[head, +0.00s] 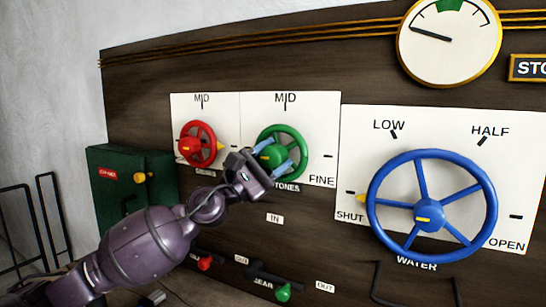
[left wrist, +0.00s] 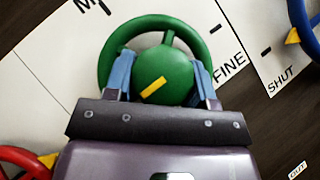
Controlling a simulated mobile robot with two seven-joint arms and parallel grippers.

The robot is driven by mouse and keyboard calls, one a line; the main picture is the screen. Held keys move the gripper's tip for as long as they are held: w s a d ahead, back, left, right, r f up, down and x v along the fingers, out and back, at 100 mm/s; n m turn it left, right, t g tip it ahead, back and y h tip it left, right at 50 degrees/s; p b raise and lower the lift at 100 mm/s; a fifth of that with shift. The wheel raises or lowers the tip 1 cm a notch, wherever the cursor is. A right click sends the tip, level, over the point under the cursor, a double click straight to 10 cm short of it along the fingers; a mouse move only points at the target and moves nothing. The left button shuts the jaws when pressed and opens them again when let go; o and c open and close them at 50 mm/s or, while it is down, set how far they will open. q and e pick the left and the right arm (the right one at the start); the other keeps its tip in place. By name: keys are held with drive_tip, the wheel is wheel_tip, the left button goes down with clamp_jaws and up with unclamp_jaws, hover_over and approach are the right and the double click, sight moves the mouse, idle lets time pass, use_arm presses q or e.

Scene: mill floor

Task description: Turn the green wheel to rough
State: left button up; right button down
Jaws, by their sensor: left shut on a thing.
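The green wheel (head: 297,139) sits on a white plate on the dark wooden panel, above the label STONES. Its plate reads MID at the top and FINE at the lower right; no ROUGH label can be made out. My left gripper (head: 279,157) is at the wheel, its blue fingers shut on the round green hub. In the left wrist view the fingers lie on either side of the hub, inside the green rim (left wrist: 152,22). A yellow bar (left wrist: 153,87) marks the hub face. The wheel's pointer is hidden. My right gripper is not in view.
A smaller red wheel (head: 198,143) with a yellow pointer is close on the left. A large blue wheel (head: 481,190) marked WATER is on the right, its pointer near SHUT. Below are a red knob (head: 205,263) and a green-knobbed lever (head: 283,292). A round gauge (head: 450,58) is above.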

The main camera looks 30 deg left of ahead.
use_arm(q)
drive_tip(key=shift+r, duration=0.15)
drive_tip(key=o, duration=0.9)
drive_tip(key=shift+s+a+f, duration=0.25)
drive_tip(key=shift+s+f, duration=0.15)
drive_tip(key=shift+f, duration=0.15)
drive_tip(key=b+v, duration=0.3)
drive_tip(key=v, duration=0.6)
drive_tip(key=shift+s+a+b, duration=0.1)
drive_tip(key=shift+s+b, duration=0.2)
drive_tip(key=shift+b, duration=0.05)
